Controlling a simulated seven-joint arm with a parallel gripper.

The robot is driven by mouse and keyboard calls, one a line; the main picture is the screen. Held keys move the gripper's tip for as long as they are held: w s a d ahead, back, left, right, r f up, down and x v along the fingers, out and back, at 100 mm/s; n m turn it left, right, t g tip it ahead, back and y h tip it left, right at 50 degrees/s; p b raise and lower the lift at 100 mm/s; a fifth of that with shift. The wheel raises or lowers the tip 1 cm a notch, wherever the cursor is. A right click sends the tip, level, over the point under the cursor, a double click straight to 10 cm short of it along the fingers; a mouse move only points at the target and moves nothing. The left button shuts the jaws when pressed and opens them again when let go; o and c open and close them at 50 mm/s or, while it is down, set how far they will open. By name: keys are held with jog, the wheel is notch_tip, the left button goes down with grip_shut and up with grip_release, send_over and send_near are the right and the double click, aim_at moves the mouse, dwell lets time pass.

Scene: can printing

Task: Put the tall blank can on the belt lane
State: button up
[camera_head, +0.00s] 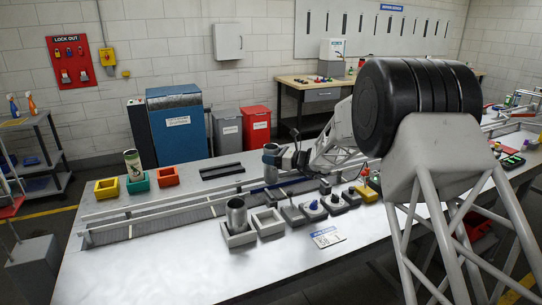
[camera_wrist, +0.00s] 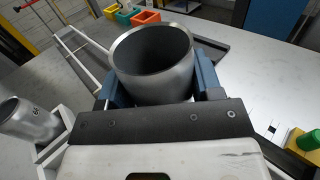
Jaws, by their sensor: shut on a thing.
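My gripper (camera_head: 273,158) is shut on a plain grey metal can (camera_head: 270,151), with one blue finger on each side. The wrist view shows this can (camera_wrist: 152,66) upright, its open top towards the camera. In the head view it appears at the far side of the belt lane (camera_head: 150,228); its bottom is hidden, so I cannot tell whether it touches anything. A second grey can (camera_head: 237,214) stands in a square grey holder (camera_head: 239,238) at the front; it also shows at the left of the wrist view (camera_wrist: 28,120).
An empty square holder (camera_head: 268,222) stands right of the second can. Several knobs and buttons (camera_head: 313,210) line the lane's front. Rails (camera_head: 160,204) edge the lane.

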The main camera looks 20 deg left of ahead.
jog(key=o, duration=0.9)
jog(key=shift+r, duration=0.15)
jog(key=shift+r, duration=0.55)
jog(key=d, duration=1.2)
jog(key=shift+f, duration=0.1)
jog(key=shift+s, duration=0.1)
